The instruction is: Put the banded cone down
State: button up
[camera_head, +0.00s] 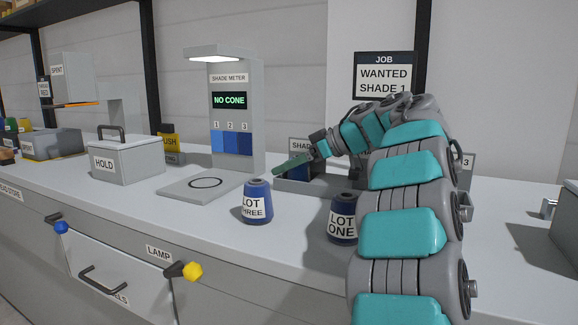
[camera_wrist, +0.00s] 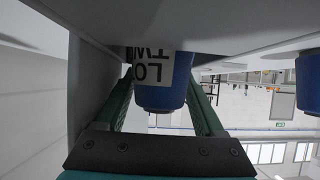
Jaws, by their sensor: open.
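My gripper (camera_wrist: 160,84) is open in the wrist view, with a green finger on each side of a blue cone (camera_wrist: 158,98). This cone's label is upside down and partly cut off; it reads LOT and what looks like TWO. No band shows clearly on it. In the head view my gripper (camera_head: 293,164) reaches to a grey bin (camera_head: 297,187) under a SHADE sign, and part of a blue cone (camera_head: 298,173) shows in the bin below the green finger. Whether the fingers touch the cone I cannot tell.
Blue cones LOT THREE (camera_head: 258,203) and LOT ONE (camera_head: 343,219) stand in front on the counter. The shade meter (camera_head: 230,110) reads NO CONE, and its ringed plate (camera_head: 204,186) is empty. A HOLD box (camera_head: 127,163) is left. A JOB sign (camera_head: 385,76) says WANTED SHADE 1.

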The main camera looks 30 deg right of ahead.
jog(key=shift+s+d+r, duration=0.1)
jog(key=shift+s+r, duration=0.05)
jog(key=shift+r, duration=0.15)
jog(key=p+v, duration=0.1)
jog(key=v, duration=1)
jog(key=shift+s+d+p, duration=0.2)
jog(key=shift+p, duration=0.15)
jog(key=shift+c, duration=0.2)
dwell(0.4)
